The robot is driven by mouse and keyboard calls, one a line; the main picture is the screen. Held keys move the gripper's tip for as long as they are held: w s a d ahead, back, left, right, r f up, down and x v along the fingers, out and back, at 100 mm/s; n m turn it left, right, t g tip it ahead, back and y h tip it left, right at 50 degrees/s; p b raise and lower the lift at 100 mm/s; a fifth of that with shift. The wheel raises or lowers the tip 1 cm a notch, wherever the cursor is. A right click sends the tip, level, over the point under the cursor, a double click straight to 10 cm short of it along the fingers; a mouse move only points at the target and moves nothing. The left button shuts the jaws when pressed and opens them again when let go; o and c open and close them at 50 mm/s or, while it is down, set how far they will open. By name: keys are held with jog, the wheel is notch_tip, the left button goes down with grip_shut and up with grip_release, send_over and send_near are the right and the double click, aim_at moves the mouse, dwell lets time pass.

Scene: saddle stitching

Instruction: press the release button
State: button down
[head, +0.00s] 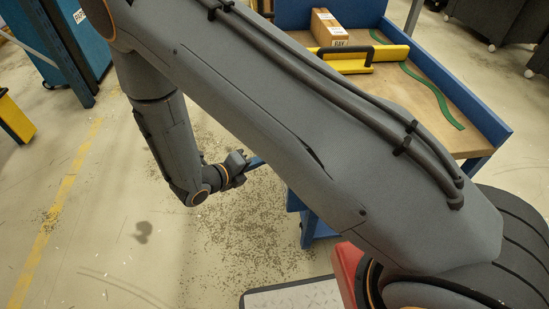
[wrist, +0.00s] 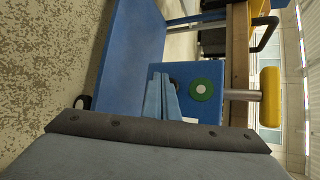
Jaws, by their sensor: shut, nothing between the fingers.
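The fingertips look apart from the button, but the depth gap is hard to judge. In the head view my gripper (head: 257,162) is beside the bench's left side, below the top. The button is not visible in the head view.
The blue-edged bench (head: 455,88) carries a cardboard box (head: 327,27), a yellow part with a black handle (head: 347,60) and a green strip (head: 432,91). A yellow knob (wrist: 270,97) on a metal rod sticks out right of the button. The speckled floor left of the bench is open.

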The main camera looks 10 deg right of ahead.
jog(key=a, duration=0.5)
dwell(0.4)
jog(key=shift+r, duration=0.1)
dwell(0.6)
